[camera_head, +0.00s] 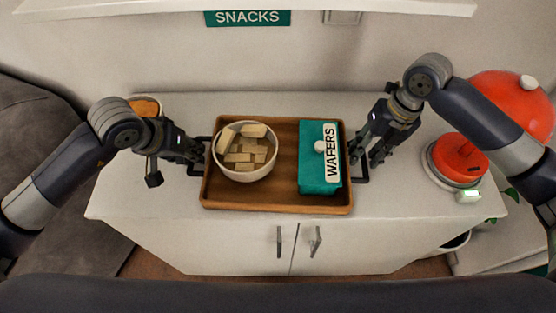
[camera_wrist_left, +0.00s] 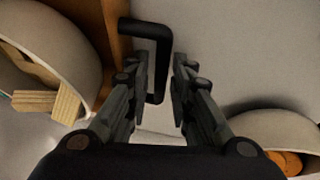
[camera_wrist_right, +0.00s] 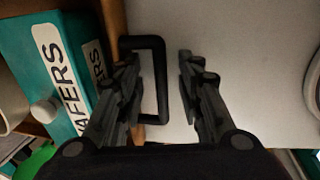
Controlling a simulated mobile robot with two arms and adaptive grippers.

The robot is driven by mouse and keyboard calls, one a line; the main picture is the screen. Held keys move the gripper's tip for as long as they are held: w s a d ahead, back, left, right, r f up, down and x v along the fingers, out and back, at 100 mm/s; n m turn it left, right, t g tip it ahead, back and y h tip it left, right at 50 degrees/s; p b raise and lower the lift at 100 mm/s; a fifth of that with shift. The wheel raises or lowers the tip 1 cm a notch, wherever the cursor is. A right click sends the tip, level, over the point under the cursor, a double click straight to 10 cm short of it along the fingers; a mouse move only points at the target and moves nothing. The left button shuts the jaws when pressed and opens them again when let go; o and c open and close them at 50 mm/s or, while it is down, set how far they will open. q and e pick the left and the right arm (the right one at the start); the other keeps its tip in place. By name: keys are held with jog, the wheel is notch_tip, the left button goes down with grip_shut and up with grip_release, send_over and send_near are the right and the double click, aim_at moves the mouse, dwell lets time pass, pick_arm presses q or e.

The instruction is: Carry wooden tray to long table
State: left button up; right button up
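The wooden tray (camera_head: 280,188) sits on top of a white cabinet, with a black handle at each short end. It carries a white bowl (camera_head: 243,175) of wafer-like blocks on the left and a teal WAFERS box (camera_head: 318,165) on the right. My left gripper (camera_head: 200,152) is at the tray's left handle; in the left wrist view the handle's bar (camera_wrist_left: 160,45) lies between its spread fingers. My right gripper (camera_head: 362,158) is at the right handle; in the right wrist view that handle's bar (camera_wrist_right: 161,80) lies between its spread fingers. Neither gripper is closed on a handle.
The white cabinet (camera_head: 150,200) has free top around the tray. A bowl with orange-brown contents (camera_head: 146,106) stands behind my left arm. A red-topped round device (camera_head: 458,160) stands at the right, with a larger red object (camera_head: 510,100) behind. A grey sofa (camera_head: 40,110) is at left.

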pick_arm(q)
jog(key=shift+w+f, duration=0.1)
jog(key=shift+f, duration=0.15)
pick_arm(e)
jog(key=shift+a+f, duration=0.1)
jog(key=shift+f, duration=0.15)
pick_arm(q)
grip_shut()
pick_arm(e)
grip_shut()
pick_arm(q)
jog(key=shift+w+r, duration=0.1)
jog(key=shift+r, duration=0.2)
pick_arm(e)
jog(key=shift+w+r, duration=0.1)
jog(key=shift+r, duration=0.15)
